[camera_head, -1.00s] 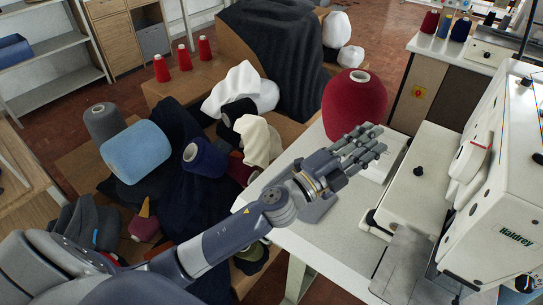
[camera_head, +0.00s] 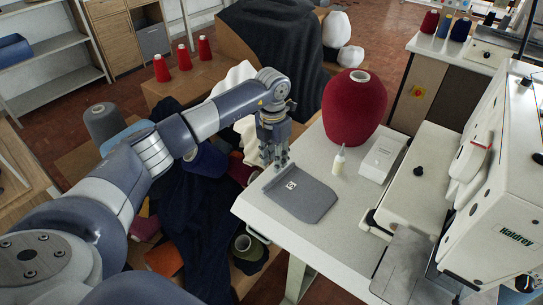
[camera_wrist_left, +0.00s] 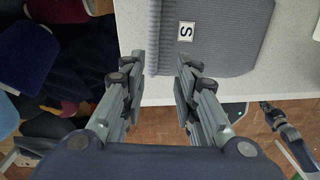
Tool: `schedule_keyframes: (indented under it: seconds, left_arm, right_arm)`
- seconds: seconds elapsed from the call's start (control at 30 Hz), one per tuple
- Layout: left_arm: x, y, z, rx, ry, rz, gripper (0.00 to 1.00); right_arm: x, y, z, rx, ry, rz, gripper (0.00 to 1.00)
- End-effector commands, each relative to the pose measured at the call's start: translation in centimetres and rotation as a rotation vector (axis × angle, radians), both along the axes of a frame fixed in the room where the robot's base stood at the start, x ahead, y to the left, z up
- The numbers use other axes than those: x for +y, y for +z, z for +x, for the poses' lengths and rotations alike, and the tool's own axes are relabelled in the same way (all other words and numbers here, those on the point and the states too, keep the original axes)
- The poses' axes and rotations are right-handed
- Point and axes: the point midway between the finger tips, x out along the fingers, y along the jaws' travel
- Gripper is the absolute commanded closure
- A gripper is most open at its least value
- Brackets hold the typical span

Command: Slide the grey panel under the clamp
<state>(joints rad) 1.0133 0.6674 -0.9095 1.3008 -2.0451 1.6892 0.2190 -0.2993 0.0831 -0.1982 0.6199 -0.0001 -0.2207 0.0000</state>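The grey panel (camera_head: 303,196) lies flat on the white table near its left edge, with a small white label marked S. In the left wrist view the panel (camera_wrist_left: 225,35) is ribbed and sits just beyond my fingers. My left gripper (camera_head: 272,164) points down at the panel's upper left end. A dark, jointed hand, apparently my right gripper (camera_wrist_left: 272,110), shows small in the left wrist view. The white sewing machine (camera_head: 490,220) stands at right; its clamp is not clearly visible.
A small white bottle (camera_head: 339,162), a white box (camera_head: 383,158) and a large red yarn cone (camera_head: 353,112) stand behind the panel. The white table (camera_head: 335,235) is clear between panel and machine. Yarn cones and cloth lie left of the table.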

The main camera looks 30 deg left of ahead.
Motion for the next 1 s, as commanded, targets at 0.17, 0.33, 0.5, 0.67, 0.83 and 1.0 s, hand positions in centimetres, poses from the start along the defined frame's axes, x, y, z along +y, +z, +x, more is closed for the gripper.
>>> schedule_keyframes:
  seconds: [0.17, 0.33, 0.5, 0.67, 0.83, 1.0]
  left_arm:
    - [1.1, -0.7, -0.2, 0.016, 0.013, 0.035, 0.72]
    - [1.0, -3.0, -0.2, 0.015, 0.011, 0.032, 0.72]
    - [0.9, -5.7, -0.2, 0.014, 0.011, 0.030, 0.72]
    - [0.9, -6.8, -0.1, 0.013, 0.011, 0.030, 0.72]
    - [0.9, -6.7, -0.1, 0.013, 0.011, 0.030, 0.72]
    - [0.9, -6.6, -0.2, 0.014, 0.010, 0.029, 0.72]
  right_arm:
    - [0.0, -0.7, -0.1, 0.001, 0.000, 0.000, 1.00]
    - [0.1, -2.4, -0.1, 0.001, 0.000, 0.001, 1.00]
    - [0.2, -4.3, -0.1, 0.001, 0.000, 0.003, 1.00]
    - [0.5, -5.0, -0.1, 0.000, 0.000, 0.006, 1.00]
    - [0.7, -4.8, -0.1, 0.001, 0.001, 0.008, 1.00]
    - [0.7, -4.3, -0.1, 0.001, 0.001, 0.008, 1.00]
